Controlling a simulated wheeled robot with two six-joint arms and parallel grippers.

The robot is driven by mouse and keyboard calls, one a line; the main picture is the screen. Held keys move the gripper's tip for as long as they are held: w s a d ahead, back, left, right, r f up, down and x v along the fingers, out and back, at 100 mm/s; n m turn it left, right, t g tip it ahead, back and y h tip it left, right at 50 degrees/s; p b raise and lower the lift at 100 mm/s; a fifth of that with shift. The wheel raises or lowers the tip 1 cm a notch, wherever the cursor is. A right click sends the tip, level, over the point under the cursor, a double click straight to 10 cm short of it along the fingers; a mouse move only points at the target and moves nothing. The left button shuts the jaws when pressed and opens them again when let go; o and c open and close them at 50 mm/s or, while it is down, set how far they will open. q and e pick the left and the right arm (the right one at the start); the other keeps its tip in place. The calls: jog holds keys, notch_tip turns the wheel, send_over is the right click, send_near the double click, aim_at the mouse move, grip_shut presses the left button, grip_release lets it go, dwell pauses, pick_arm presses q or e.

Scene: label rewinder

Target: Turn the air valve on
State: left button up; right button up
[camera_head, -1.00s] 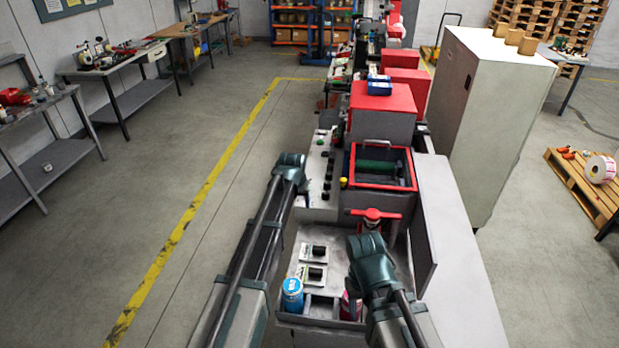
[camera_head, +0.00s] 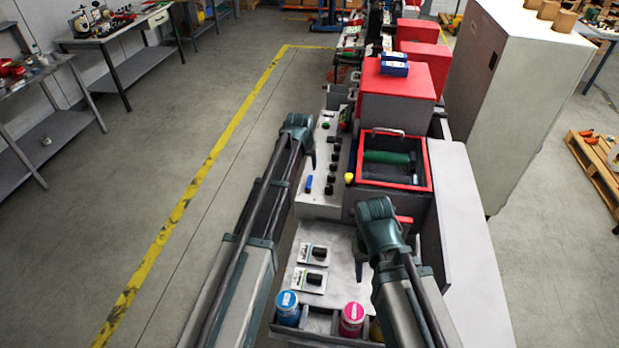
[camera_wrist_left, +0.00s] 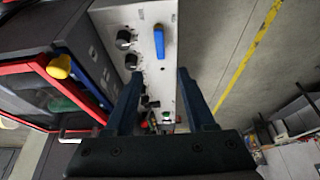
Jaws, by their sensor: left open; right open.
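A blue lever (camera_head: 309,183) stands on the light control panel of the machine, lying along the panel's length. It also shows in the left wrist view (camera_wrist_left: 159,42), just beyond the fingertips and between their lines, apart from both. A red handle (camera_head: 404,220) at the machine's front is mostly hidden behind my right gripper. No readable label shows which is the air valve. My left gripper (camera_head: 311,160) is over the panel's left edge; in its wrist view (camera_wrist_left: 160,73) it is open and empty. My right gripper (camera_head: 362,262) is open in front of the machine, above the tray area.
Black knobs (camera_head: 330,167) and a yellow button (camera_head: 349,178) are close to the lever. The red-framed box (camera_head: 394,185) stands right of the panel. Blue (camera_head: 288,309) and pink (camera_head: 352,318) jars sit in the front tray. The floor on the left is clear.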

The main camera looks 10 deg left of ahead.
aim_at(309, 180)
pick_arm(q)
jog(key=b+x, duration=1.2)
jog(key=x, duration=0.2)
jog(key=shift+s, duration=0.1)
jog(key=shift+r, duration=0.1)
grip_shut()
